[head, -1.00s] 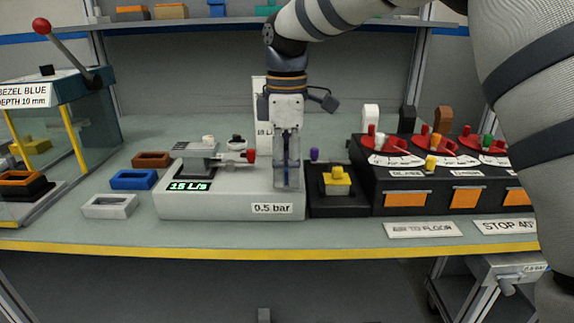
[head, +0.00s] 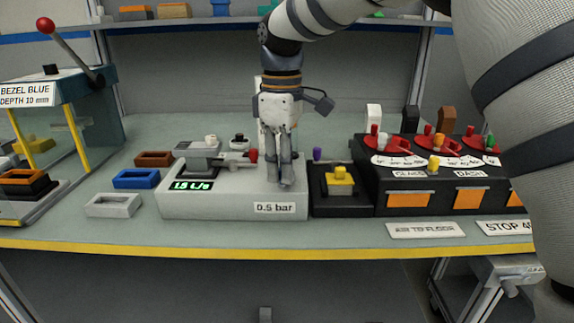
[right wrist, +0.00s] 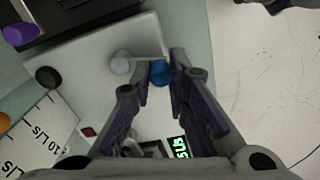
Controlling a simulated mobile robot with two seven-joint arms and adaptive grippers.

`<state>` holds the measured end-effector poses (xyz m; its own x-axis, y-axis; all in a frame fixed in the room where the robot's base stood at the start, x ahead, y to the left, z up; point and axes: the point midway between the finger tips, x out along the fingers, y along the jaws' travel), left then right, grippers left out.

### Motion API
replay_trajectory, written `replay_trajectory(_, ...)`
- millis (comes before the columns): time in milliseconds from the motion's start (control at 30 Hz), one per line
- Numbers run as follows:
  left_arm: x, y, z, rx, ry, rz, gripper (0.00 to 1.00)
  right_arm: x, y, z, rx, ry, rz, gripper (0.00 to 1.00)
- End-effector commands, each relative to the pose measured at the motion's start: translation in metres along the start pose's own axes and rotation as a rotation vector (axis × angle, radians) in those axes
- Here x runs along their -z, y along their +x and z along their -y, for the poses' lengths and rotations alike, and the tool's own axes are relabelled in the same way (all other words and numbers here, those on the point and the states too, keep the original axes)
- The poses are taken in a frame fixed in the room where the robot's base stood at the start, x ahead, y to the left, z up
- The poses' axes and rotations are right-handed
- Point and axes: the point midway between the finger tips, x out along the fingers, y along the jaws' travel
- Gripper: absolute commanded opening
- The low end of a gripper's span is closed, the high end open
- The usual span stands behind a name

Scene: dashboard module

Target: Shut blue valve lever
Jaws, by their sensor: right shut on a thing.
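The blue valve lever's round blue knob (right wrist: 159,72) shows in the right wrist view, between my right fingertips. A thin pale arm links it to a round grey pivot (right wrist: 121,62) on the light grey test unit (head: 235,205). My right gripper (head: 286,184) is low over the right part of that unit in the head view and hides the knob there. In the right wrist view the gripper (right wrist: 162,70) is shut on the knob with both fingers beside it. My left gripper is not in view.
A red-tipped lever (head: 254,156) stands just left of my right gripper. A black block with a yellow part (head: 340,176) and a black control box with red levers (head: 435,181) are on the right. Coloured bezels (head: 136,178) lie left.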

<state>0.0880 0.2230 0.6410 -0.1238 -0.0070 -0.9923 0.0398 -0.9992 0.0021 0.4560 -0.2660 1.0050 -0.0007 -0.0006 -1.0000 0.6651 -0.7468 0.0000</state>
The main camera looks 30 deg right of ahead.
Motion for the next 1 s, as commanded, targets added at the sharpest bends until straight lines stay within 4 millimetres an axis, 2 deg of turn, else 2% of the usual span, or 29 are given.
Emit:
replay_trajectory(467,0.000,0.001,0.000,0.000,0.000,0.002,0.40,0.019,-0.001,-0.004,-0.001,0.449,-0.002,0.00)
replay_trajectory(1000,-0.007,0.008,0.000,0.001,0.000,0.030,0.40,0.035,0.001,-0.018,0.001,0.951,-0.001,0.00)
